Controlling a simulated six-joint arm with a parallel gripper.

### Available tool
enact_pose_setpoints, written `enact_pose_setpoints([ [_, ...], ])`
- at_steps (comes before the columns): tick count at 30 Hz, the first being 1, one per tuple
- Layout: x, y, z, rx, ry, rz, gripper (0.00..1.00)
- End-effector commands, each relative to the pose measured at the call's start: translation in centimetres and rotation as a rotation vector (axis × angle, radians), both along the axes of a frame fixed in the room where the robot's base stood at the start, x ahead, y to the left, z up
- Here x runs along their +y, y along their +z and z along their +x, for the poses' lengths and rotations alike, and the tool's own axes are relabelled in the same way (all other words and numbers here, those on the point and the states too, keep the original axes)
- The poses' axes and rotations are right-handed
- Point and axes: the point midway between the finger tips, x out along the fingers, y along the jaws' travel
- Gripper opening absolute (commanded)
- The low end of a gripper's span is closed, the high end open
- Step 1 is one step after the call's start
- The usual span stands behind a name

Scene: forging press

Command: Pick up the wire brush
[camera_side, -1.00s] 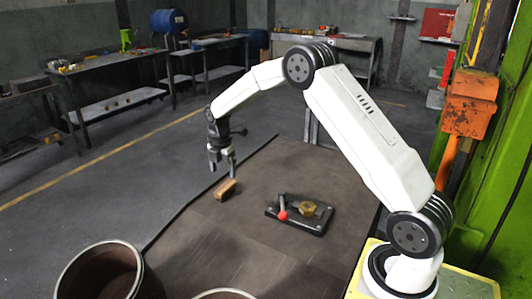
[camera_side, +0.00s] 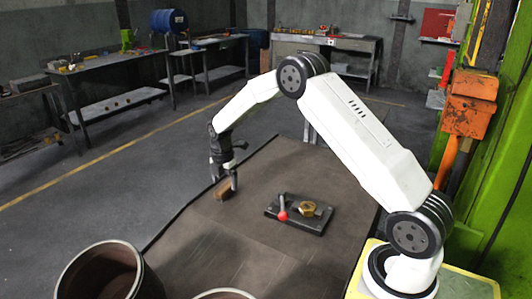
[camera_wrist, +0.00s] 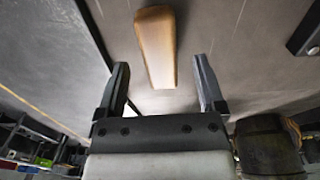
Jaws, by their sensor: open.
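The wire brush (camera_side: 222,192) shows as a small brown wooden block lying near the left edge of the dark work table (camera_side: 215,245). In the wrist view its long wooden back (camera_wrist: 157,45) lies ahead of and between the fingers, seen from above; no bristles show. My gripper (camera_side: 225,184) is low over the table at the brush, and in the side view its fingers partly cover it. In the wrist view my gripper (camera_wrist: 160,80) is open, one finger to each side of the brush's line, with nothing held.
A black fixture (camera_side: 295,222) with a red-knobbed lever (camera_side: 282,215) and a brass hex piece (camera_side: 309,208) sits on the table to the right. A large round drum (camera_side: 98,272) stands at the front left. The table between is clear.

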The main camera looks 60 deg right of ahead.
Motion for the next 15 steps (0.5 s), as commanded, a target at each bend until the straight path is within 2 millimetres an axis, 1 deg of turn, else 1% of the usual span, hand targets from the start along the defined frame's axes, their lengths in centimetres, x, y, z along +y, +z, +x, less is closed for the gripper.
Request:
enact_pose_setpoints([
  [1,-0.1,-0.8,-0.1,0.003,0.0,0.001,0.88],
  [6,-0.1,-2.5,-0.1,0.001,0.0,0.0,0.88],
  [9,-0.1,-3.0,0.0,-0.002,0.0,0.0,0.88],
  [15,-0.1,-3.1,0.0,-0.003,0.0,-0.001,0.88],
])
